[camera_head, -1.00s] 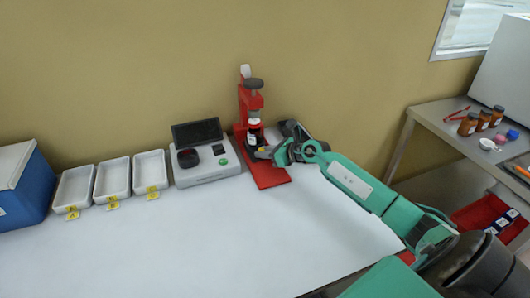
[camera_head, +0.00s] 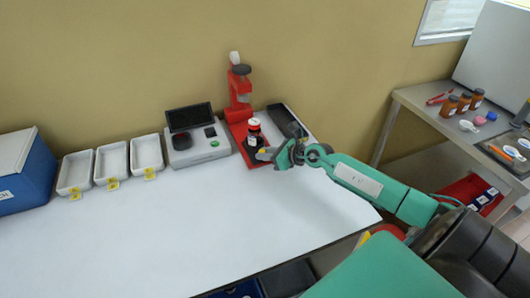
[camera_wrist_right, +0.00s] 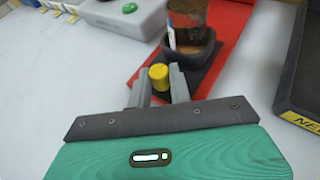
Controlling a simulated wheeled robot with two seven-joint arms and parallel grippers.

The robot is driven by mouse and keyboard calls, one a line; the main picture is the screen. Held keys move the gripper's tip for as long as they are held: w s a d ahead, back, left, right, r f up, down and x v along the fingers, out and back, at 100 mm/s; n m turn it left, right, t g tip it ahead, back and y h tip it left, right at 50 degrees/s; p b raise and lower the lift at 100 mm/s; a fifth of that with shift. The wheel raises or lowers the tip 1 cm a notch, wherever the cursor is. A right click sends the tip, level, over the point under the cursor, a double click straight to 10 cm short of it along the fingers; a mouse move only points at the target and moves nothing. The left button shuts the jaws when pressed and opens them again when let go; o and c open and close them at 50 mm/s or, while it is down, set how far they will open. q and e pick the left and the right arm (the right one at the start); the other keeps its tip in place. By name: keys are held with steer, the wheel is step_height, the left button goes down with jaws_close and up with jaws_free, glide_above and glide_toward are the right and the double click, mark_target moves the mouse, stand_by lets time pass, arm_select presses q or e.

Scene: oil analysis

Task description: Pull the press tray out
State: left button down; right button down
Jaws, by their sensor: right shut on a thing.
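The red press (camera_head: 239,88) stands against the wall on its red base plate (camera_wrist_right: 243,25). The dark press tray (camera_head: 252,156) lies on the base plate in front of the press column, clear of the press head. A brown bottle (camera_head: 254,134) stands upright in it. In the right wrist view, the tray (camera_wrist_right: 196,56) has a yellow knob (camera_wrist_right: 159,76) at its near side. My right gripper (camera_wrist_right: 159,82) is shut on this knob, one finger on each side. In the head view, the right gripper (camera_head: 269,154) is at the tray's front right. My left gripper is out of view.
A dark bin (camera_head: 286,119) with a yellow label stands right of the press. A grey instrument (camera_head: 197,150) and three white trays (camera_head: 148,153) are to the left. The white table (camera_head: 190,225) is clear in front.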

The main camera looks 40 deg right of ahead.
steer(key=c, duration=1.5)
jaws_free()
steer(key=shift+s+a+f, duration=0.1)
steer(key=shift+c, duration=0.2)
steer(key=shift+s, duration=0.15)
